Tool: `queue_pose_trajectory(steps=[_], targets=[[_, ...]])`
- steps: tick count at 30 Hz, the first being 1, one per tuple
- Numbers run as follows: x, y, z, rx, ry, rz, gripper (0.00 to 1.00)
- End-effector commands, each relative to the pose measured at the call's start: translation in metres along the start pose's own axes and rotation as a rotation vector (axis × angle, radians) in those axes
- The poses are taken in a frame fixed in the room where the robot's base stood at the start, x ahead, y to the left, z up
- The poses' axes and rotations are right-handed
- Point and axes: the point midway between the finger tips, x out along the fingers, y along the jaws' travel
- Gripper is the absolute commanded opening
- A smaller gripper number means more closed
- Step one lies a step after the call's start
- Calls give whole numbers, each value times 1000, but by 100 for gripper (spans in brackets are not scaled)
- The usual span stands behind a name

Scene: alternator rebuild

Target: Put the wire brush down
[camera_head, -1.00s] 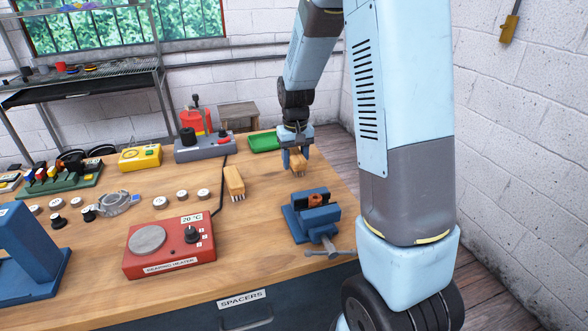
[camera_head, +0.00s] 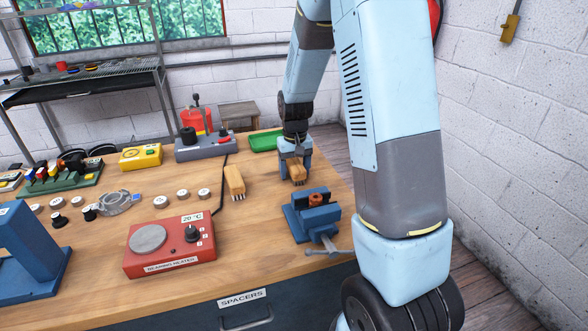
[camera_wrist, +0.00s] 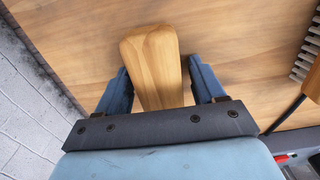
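The wire brush (camera_head: 298,174), a wooden block with bristles at its near end, stands at the table top behind the blue vise in the head view. My gripper (camera_head: 297,178) is low around it, one finger on each side. In the wrist view the brush's wooden back (camera_wrist: 152,62) lies between the fingers of my gripper (camera_wrist: 158,68), which look spread, with a narrow gap on the right. Contact on the left is hard to judge. The brush's bristles are hidden in the wrist view.
A similar wooden brush (camera_head: 235,182) lies to the left, beside a black cable (camera_head: 219,203). The blue vise (camera_head: 313,215) stands just in front. A green tray (camera_head: 263,141) is behind, and a red bearing heater (camera_head: 169,248) is at front left. The table's right edge is close.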

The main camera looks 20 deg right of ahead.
Motion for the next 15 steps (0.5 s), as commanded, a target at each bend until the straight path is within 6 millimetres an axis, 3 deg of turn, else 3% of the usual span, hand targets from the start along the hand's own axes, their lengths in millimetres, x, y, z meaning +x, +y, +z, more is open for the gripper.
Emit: queue_pose_trajectory(steps=[10, 15], targets=[[-2, 0, 0, 1, 1, 0, 74], [-20, 0, -1, 1, 4, -1, 74]])
